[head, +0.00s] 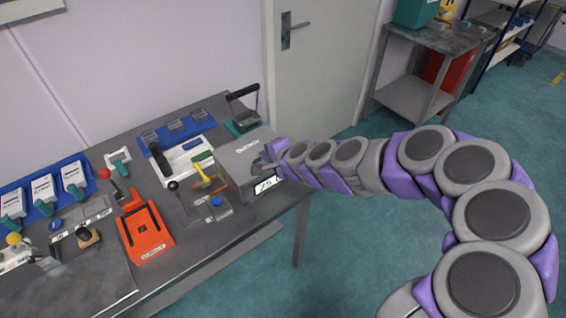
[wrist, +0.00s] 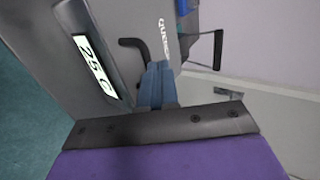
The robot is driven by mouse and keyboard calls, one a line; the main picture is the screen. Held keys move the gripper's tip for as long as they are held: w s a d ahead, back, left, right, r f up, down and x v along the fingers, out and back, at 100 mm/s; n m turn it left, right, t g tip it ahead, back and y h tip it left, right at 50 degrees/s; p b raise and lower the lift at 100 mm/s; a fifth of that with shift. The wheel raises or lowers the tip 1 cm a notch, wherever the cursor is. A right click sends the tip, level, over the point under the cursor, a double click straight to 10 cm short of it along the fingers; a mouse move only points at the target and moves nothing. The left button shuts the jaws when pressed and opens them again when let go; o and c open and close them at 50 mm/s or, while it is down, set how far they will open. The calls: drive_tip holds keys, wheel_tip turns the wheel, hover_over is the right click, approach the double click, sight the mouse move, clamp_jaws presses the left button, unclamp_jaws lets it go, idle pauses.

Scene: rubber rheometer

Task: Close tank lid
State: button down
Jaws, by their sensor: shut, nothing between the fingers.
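The tank is a grey box (head: 236,166) at the right end of the bench in the head view, with a lit display (head: 265,184) on its front. In the wrist view its grey body (wrist: 60,40) and display reading about 25 C (wrist: 96,66) fill the upper left. A dark bent handle (wrist: 133,43) stands out from the tank there. My gripper (wrist: 158,68) is shut and empty, its blue fingertips close beside the handle; I cannot tell whether they touch it. In the head view my gripper (head: 263,166) is at the tank's right side, partly hidden. The lid's position is unclear.
Behind the tank is a teal device (head: 240,126) with a raised black handle. A white tray (head: 184,160), a yellow-handled tool (head: 203,176) and an orange box (head: 144,232) lie to the left on the bench. A door (head: 325,70) is behind; the floor on the right is open.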

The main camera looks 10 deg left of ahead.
drive_tip(key=s+d+r+p, duration=0.1)
drive_tip(key=s+d+r, duration=0.2)
drive_tip(key=s+d, duration=0.3)
drive_tip(key=shift+s+d+r, duration=0.15)
drive_tip(key=shift+s+d, duration=0.2)
drive_tip(key=shift+d, duration=0.15)
drive_tip(key=s+d+r+n+g+h, duration=0.1)
drive_tip(key=s+d+n+g+h, duration=0.1)
drive_tip(key=s+d, duration=0.5)
drive_tip(key=s+d+r+n+g+h, duration=0.2)
drive_tip(key=s+d, duration=0.5)
drive_tip(key=s, duration=0.6)
drive_tip(key=s+d+r+n+g+h, duration=0.2)
drive_tip(key=s+d+n+g+h, duration=0.2)
drive_tip(key=s+d, duration=0.4)
drive_tip(key=s+g, duration=0.1)
drive_tip(key=s, duration=0.2)
drive_tip(key=shift+n, duration=0.3)
